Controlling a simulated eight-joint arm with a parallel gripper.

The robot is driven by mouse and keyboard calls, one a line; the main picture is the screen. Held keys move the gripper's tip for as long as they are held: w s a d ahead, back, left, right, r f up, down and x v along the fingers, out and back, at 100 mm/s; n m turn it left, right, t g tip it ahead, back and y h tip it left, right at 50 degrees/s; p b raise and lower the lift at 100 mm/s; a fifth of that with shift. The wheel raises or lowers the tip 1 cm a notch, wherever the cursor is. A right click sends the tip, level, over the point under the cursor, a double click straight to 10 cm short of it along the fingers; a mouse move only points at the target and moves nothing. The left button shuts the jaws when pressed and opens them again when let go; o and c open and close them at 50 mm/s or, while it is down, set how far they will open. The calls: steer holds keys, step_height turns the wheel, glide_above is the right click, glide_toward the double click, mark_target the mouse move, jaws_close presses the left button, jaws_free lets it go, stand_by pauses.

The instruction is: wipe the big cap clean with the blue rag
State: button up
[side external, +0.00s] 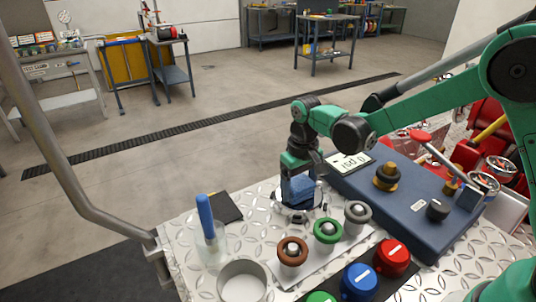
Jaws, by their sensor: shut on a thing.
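My gripper (297,163) points down and is shut on the blue rag (299,190), a folded cloth. The rag sits over a round silvery metal piece (296,213), which looks like the big cap, on the diamond-plate deck. The rag and gripper hide much of its top. The rag appears to touch it, but I cannot tell for sure, nor whether there is dirt on it.
Brown (291,251), green (327,231) and grey (357,212) ringed caps stand close to the right and front. A clear cup with a blue-handled tool (206,218) is at left. A blue-grey block (405,205) with brass fittings lies right. Red (391,256) and blue (359,281) caps are in front.

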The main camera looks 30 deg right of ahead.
steer(key=a, duration=0.3)
steer(key=shift+a, duration=0.15)
steer(key=shift+d, duration=3.75)
steer(key=shift+r, duration=0.35)
step_height(320, 180, up, 7)
steer(key=shift+r, duration=0.2)
